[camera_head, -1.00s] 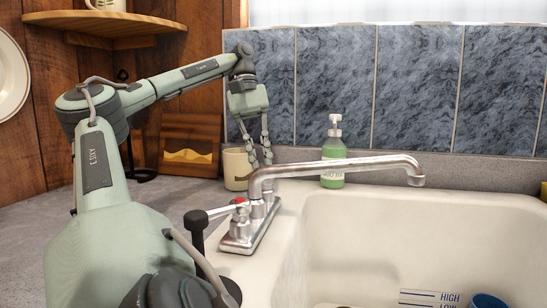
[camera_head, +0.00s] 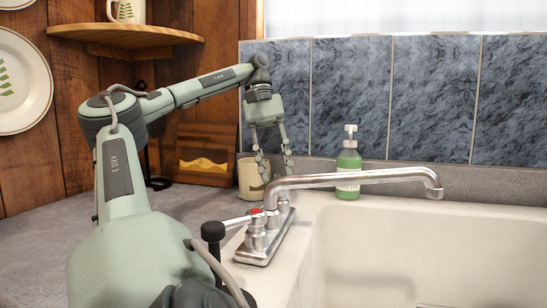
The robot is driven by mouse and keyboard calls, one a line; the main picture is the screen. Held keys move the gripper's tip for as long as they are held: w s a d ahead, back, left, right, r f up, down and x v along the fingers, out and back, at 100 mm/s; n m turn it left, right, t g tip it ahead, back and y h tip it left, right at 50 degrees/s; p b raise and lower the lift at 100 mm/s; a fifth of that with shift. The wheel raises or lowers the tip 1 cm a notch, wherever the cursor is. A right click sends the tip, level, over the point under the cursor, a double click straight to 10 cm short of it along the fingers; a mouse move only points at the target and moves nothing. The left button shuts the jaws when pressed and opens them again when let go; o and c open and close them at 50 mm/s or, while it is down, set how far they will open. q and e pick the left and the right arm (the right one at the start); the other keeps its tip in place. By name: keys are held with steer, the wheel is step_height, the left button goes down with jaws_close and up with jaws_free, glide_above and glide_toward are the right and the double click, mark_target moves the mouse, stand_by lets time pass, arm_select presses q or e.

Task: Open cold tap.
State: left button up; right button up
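The chrome tap (camera_head: 262,241) stands on the sink's left rim, with its spout reaching right over the basin. Its near handle (camera_head: 257,212) has a red mark and a lever pointing left. The far handle, behind the spout's base, is mostly hidden and its lever cannot be made out. My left gripper (camera_head: 277,174) hangs with fingers pointing down just beyond the tap, beside the cream mug. Its fingers are apart with nothing seen between them. I cannot tell whether it touches the far handle. My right gripper is not in view.
A cream mug (camera_head: 247,178) stands close behind the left gripper. A green soap bottle (camera_head: 348,172) stands behind the spout. The white basin (camera_head: 400,235) is open on the right. A wooden corner shelf (camera_head: 120,34) hangs upper left; tiles (camera_head: 350,95) line the back.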

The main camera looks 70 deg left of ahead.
arm_select(q)
steer(key=v, duration=0.7)
steer(key=shift+r, duration=0.2)
stand_by(0.7)
